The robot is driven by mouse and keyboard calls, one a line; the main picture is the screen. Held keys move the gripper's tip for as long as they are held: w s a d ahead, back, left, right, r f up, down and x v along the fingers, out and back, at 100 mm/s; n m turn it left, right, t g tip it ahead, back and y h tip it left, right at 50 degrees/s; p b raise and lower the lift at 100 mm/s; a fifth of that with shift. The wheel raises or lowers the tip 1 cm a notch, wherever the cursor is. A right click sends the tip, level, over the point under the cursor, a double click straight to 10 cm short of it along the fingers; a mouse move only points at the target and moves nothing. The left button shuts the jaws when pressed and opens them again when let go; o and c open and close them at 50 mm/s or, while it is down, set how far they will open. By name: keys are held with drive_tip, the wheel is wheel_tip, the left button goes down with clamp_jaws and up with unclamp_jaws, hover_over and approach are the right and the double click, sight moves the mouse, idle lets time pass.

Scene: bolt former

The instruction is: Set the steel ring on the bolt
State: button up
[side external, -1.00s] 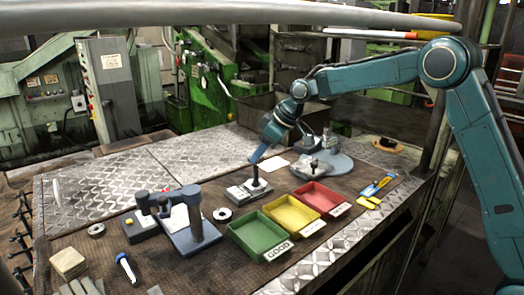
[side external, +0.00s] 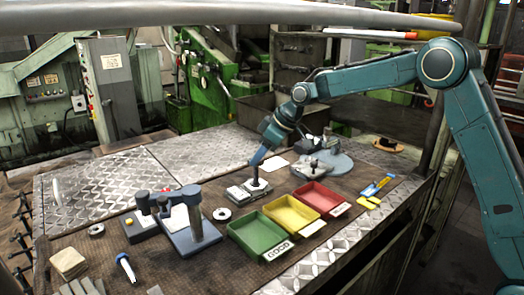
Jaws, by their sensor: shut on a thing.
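My gripper (side external: 257,178) is low over a small pale metal fixture (side external: 240,194) in the middle of the bench. It points down and is shut on what seems to be the steel ring, which is too small and dark here to make out clearly. The bolt is not clearly seen; the gripper tip covers the spot on the fixture below it. I cannot tell whether the held piece touches the fixture.
Green (side external: 238,234), yellow (side external: 271,208) and red trays (side external: 301,197) stand in front and to the right. A blue-grey press stand (side external: 205,232) is at left. Loose ring-shaped pieces (side external: 222,209) (side external: 97,226) lie on the bench. Another fixture (side external: 318,171) stands behind right.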

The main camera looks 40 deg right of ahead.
drive_tip(key=shift+f, duration=0.5)
idle(0.8)
drive_tip(key=o, duration=1.1)
drive_tip(key=shift+o, duration=0.2)
drive_tip(key=shift+r, duration=0.1)
drive_tip(key=shift+r, duration=2.95)
